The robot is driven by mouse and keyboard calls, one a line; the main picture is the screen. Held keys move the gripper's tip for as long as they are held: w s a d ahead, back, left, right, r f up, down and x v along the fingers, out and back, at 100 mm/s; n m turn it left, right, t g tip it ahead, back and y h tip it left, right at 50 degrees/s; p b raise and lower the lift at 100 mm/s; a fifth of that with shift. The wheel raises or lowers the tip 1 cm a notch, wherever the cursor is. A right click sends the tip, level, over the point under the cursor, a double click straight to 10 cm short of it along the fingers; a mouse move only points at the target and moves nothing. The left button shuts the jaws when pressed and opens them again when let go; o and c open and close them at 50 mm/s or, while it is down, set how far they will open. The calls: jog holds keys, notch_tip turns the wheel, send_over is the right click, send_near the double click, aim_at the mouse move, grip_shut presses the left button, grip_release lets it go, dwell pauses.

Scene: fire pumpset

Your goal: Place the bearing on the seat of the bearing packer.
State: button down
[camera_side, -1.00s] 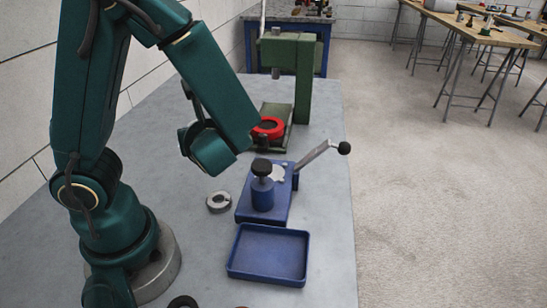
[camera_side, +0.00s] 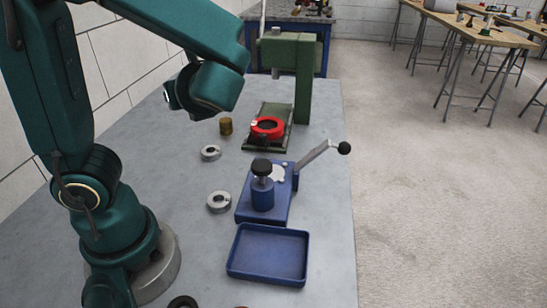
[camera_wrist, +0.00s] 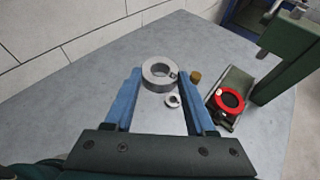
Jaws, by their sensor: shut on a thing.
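My gripper (camera_wrist: 160,75) shows in the wrist view with its two blue fingers on either side of a thick grey metal ring (camera_wrist: 149,80), apparently the bearing. The ring is held clear of the table, with a dark spot on its face. In the side view my wrist hides the fingers and the held ring. A blue device (camera_side: 246,212) with a black-knobbed post and a side lever stands on the table. Beyond it is a green press (camera_side: 303,85) with a red ring (camera_side: 254,129) on its base. I cannot tell for sure which is the bearing packer.
Two loose grey rings, a farther one (camera_side: 204,153) and a nearer one (camera_side: 211,204), lie left of the blue device. A brass cylinder (camera_side: 226,126) stands near the press base. An empty-looking blue tray (camera_side: 268,257) lies in front. The lever (camera_side: 322,156) sticks out right.

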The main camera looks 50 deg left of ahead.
jog(key=s+d+f+n+g+h, duration=0.5)
jog(key=s+f+n+g+h, duration=0.15)
jog(key=n+g, duration=0.65)
jog(key=w+d+n+h, duration=0.3)
jog(key=d+n+h, duration=0.4)
jog(key=n+h, duration=0.5)
jog(key=w+a+r+n+t+h, duration=0.3)
jog(key=w+a+r+n+t, duration=0.1)
jog(key=w+n+t, duration=0.45)
jog(key=w+a+r+n+t+h, duration=0.4)
jog(key=w+n+t, duration=0.3)
jog(key=n+t, duration=0.3)
notch_tip(320, 180, down, 15)
jog(key=shift+d+f, duration=0.1)
jog(key=shift+d, duration=0.05)
jog(key=shift+f+y, duration=0.25)
jog(key=shift+f, duration=1.7)
jog(key=shift+s+f, duration=0.1)
